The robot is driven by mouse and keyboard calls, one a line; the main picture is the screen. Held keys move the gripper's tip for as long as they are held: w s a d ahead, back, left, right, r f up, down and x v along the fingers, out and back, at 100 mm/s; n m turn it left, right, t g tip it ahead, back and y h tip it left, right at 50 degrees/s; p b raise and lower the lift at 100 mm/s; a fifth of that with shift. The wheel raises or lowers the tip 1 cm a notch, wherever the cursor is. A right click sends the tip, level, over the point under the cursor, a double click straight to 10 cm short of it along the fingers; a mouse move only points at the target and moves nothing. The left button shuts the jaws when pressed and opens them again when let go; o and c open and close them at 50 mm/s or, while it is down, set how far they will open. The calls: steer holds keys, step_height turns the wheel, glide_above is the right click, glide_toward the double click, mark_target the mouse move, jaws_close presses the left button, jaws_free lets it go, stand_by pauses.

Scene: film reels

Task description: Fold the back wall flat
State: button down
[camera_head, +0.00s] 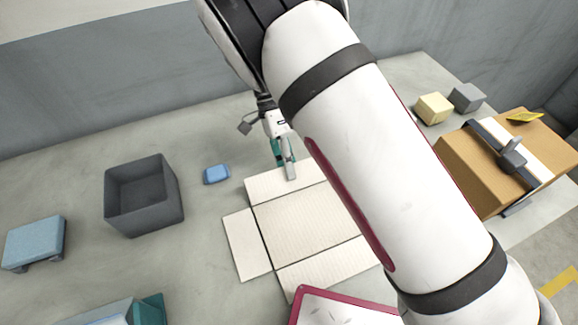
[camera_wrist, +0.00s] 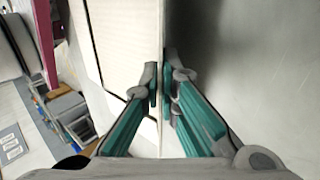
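The pale cardboard carton (camera_head: 305,222) lies opened out on the grey table in the head view. Its left flap (camera_head: 247,245) and front flap (camera_head: 325,266) look spread flat. The back wall (camera_head: 264,189) is at its far side; its exact tilt is hard to tell. My gripper (camera_head: 288,170) is at the far edge of this wall. In the wrist view the teal fingers of my gripper (camera_wrist: 162,82) are close together on either side of the back wall (camera_wrist: 160,130), which shows nearly edge-on between them. My arm hides the carton's right side.
A dark grey open bin (camera_head: 117,205) and a small blue block (camera_head: 216,174) stand left of the carton. A blue box (camera_head: 35,240) is farther left. A brown carton (camera_head: 470,175) with a tape dispenser, a yellow block (camera_head: 433,108) and a grey block (camera_head: 467,97) are right.

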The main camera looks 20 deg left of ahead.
steer(key=c, duration=1.8)
jaws_free()
steer(key=shift+c, duration=0.2)
steer(key=v, duration=1.2)
